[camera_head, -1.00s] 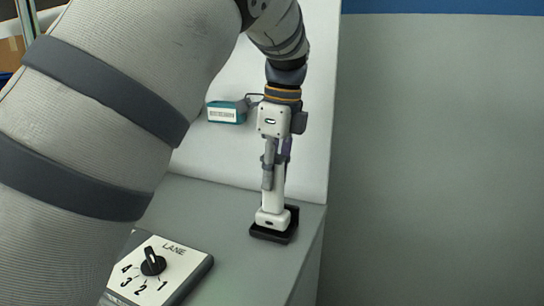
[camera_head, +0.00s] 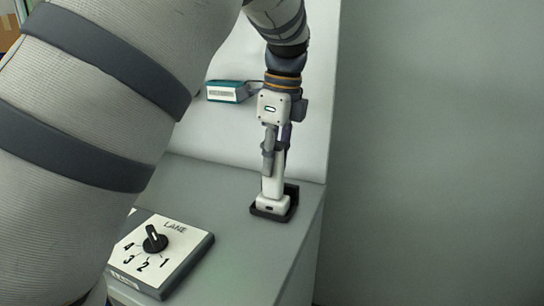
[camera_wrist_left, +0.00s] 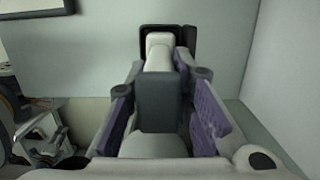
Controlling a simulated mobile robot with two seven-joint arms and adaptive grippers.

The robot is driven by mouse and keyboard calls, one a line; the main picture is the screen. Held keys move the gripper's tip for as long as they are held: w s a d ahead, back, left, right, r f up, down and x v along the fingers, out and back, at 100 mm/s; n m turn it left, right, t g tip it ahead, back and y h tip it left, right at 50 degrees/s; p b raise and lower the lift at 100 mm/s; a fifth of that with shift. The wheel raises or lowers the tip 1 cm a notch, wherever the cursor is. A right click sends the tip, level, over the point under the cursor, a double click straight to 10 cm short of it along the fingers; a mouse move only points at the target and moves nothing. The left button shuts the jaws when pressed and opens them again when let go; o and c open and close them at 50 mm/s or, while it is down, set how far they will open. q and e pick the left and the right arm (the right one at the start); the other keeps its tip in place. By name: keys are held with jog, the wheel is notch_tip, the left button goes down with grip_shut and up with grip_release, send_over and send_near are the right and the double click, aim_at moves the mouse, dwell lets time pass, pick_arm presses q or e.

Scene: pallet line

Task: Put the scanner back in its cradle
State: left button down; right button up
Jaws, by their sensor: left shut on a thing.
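The white scanner (camera_head: 270,188) stands upright with its wide lower end at the black cradle (camera_head: 288,208), near the right edge of the grey counter. From the head view its end appears to sit within the cradle's rim; I cannot tell whether it is fully seated. My left gripper (camera_head: 274,158) points down and is shut on the scanner's upper part. In the left wrist view the scanner (camera_wrist_left: 160,55) runs away from between the purple finger pads, its far end framed by the dark cradle (camera_wrist_left: 190,38).
A lane selector box (camera_head: 165,258) with a black knob lies on the counter (camera_head: 225,250) at front left. A teal box with a barcode label (camera_head: 226,92) lies behind, left of my wrist. A grey wall stands right of the counter's edge.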

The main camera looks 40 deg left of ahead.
pick_arm(q)
jog(key=c, duration=1.3)
grip_release()
jog(key=shift+f, duration=0.1)
jog(key=r, duration=0.4)
jog(key=d+r, duration=0.1)
jog(key=r, duration=0.7)
jog(key=shift+w+d, duration=0.2)
jog(key=shift+w, duration=0.1)
